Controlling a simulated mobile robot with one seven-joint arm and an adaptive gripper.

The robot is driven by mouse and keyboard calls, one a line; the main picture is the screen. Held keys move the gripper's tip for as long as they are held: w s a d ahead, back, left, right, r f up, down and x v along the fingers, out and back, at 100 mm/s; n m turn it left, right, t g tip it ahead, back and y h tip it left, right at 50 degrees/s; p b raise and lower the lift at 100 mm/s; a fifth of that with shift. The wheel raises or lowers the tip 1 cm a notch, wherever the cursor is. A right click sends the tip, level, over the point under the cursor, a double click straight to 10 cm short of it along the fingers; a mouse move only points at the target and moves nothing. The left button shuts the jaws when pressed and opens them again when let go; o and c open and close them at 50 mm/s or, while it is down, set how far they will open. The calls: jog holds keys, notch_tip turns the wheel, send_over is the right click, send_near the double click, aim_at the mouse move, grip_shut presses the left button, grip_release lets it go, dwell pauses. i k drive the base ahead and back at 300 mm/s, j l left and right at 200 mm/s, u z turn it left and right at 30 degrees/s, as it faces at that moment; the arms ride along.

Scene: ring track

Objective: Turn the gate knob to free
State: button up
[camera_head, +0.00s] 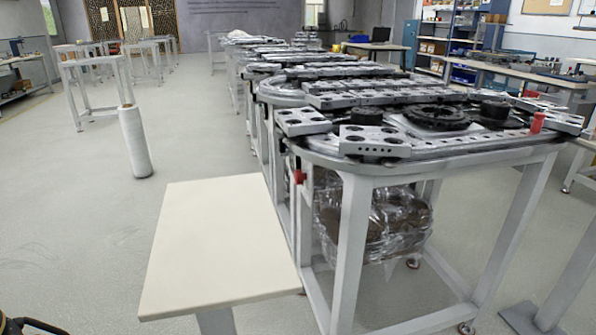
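The ring track (455,148) is a long grey metal conveyor table with rounded ends, running away from me at the right. Grey perforated blocks (374,141) and black round parts (436,117) lie on it. A small red knob-like part (299,176) sits on the frame at the near left corner. A small red upright piece (537,122) stands on the track's right side. I cannot tell which part, if any, is the gate knob, nor its setting. My gripper is not in view.
A cream flat table (215,238) stands in front, left of the track. A white roll (135,142) stands upright on the floor. Plastic-wrapped goods (372,215) sit under the track. White tables (95,85) stand far left. The left floor is mostly open.

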aim_at(299, 177)
jog(key=i+j+u, duration=0.1)
jog(key=j, duration=0.3)
jog(key=i+j, duration=0.15)
jog(key=j, duration=0.2)
jog(key=i+j+u, duration=0.15)
jog(key=j, duration=0.2)
jog(key=i+j+u, duration=0.1)
jog(key=j, duration=0.25)
